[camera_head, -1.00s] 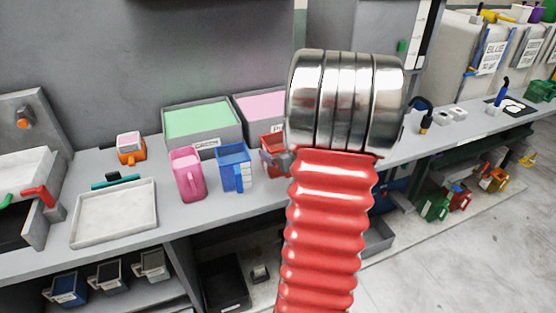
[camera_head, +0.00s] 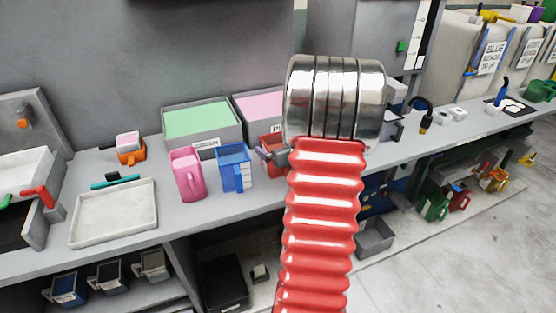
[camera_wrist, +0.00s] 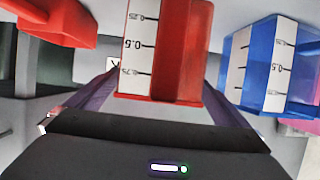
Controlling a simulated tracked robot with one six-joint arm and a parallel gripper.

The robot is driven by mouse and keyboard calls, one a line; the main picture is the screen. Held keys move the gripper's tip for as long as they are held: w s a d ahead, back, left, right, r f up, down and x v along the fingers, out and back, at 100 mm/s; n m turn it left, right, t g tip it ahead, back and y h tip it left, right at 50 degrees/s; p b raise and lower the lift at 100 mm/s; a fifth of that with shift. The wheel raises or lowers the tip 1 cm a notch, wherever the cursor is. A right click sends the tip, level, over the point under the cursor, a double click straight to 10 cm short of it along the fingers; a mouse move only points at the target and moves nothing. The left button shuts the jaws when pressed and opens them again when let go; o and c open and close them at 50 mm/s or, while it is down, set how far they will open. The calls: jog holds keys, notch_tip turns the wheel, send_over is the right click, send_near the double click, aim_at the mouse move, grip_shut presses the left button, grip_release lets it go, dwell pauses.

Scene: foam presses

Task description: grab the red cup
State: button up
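The red cup (camera_head: 271,141) stands on the bench to the right of the blue cup (camera_head: 234,167), partly hidden behind my arm and gripper. In the wrist view the red cup (camera_wrist: 180,50) fills the upper middle, with a white measuring scale on its side; the picture appears upside down. My gripper (camera_head: 268,156) is at the red cup in the head view. In the wrist view its purple-grey fingers (camera_wrist: 163,78) are spread, one at each side of the red cup; the cup lies between them. Whether they touch it is unclear.
The blue cup (camera_wrist: 265,62) is close beside one finger in the wrist view. A pink cup (camera_head: 187,174) stands farther left. Green (camera_head: 202,125) and pink (camera_head: 259,103) foam bins stand behind. A white tray (camera_head: 114,212) lies left. A red object (camera_wrist: 50,20) shows at the wrist view's upper left.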

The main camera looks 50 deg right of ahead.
jog(key=c, duration=1.5)
jog(key=shift+o, duration=0.2)
jog(key=shift+r, duration=0.1)
notch_tip(320, 180, up, 10)
